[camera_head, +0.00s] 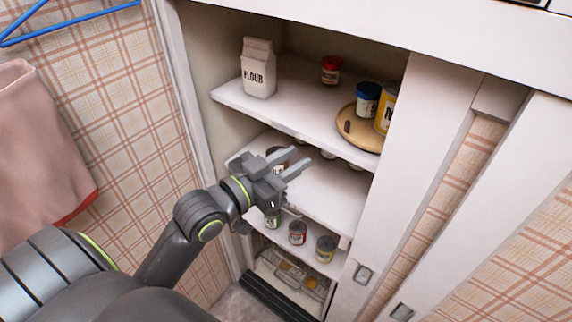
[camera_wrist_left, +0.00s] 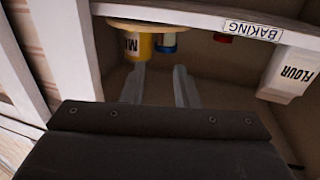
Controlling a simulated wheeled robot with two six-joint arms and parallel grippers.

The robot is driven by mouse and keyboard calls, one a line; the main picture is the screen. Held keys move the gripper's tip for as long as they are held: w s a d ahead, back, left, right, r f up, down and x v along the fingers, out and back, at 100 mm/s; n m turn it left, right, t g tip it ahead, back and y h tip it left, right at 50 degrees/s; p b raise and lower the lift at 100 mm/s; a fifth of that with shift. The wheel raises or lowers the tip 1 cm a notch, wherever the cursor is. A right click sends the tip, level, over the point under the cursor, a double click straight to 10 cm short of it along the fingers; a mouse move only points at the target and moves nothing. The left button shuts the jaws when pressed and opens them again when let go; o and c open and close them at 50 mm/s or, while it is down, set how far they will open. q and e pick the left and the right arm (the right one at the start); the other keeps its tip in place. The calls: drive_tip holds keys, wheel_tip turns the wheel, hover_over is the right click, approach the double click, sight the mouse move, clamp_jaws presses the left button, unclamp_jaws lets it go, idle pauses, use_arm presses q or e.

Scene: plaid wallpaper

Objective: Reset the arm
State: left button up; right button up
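My left gripper (camera_head: 297,162) is in front of the open cupboard, level with the middle shelf (camera_head: 322,190). Its two fingers are apart with nothing between them, and they also show spread in the left wrist view (camera_wrist_left: 160,88). My left arm comes in from the lower left and is bent at the wrist. My right gripper is not in view.
A flour carton (camera_head: 258,68), a red-lidded jar (camera_head: 331,69) and a round wooden tray (camera_head: 352,132) with a blue-lidded jar (camera_head: 367,98) stand on the upper shelf. Cans (camera_head: 297,232) stand lower down. A white door frame (camera_head: 400,180) borders the right. A pink cloth (camera_head: 40,150) hangs left.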

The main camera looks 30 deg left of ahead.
use_arm(q)
drive_tip(key=shift+s+a, duration=0.15)
drive_tip(key=shift+s, duration=0.45)
